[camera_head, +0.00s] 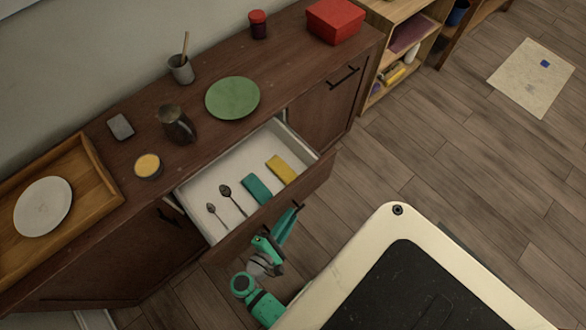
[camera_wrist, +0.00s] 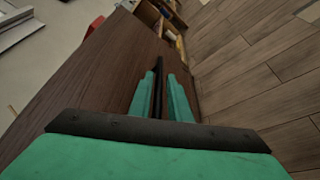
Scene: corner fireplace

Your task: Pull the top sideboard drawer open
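The top sideboard drawer (camera_head: 233,170) is pulled out from the dark wood sideboard (camera_head: 95,248), and its white inside shows. It holds two dark spoons (camera_head: 233,200), a teal block (camera_head: 256,188) and a yellow block (camera_head: 281,170). My teal gripper (camera_head: 289,222) is at the drawer's front, by its handle (camera_head: 298,206). In the wrist view, the black handle bar (camera_wrist: 158,88) runs between the fingers of my gripper (camera_wrist: 161,97), which lie close on both sides of it. Much of the handle is hidden by the fingers in the head view.
On the sideboard top are a wooden tray (camera_head: 95,205) with a white plate (camera_head: 43,207), a metal jug (camera_head: 177,124), a green plate (camera_head: 232,98) and a red box (camera_head: 335,20). An open shelf (camera_head: 403,12) stands at the right end. Wooden floor (camera_head: 430,150) right of the drawer is clear.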

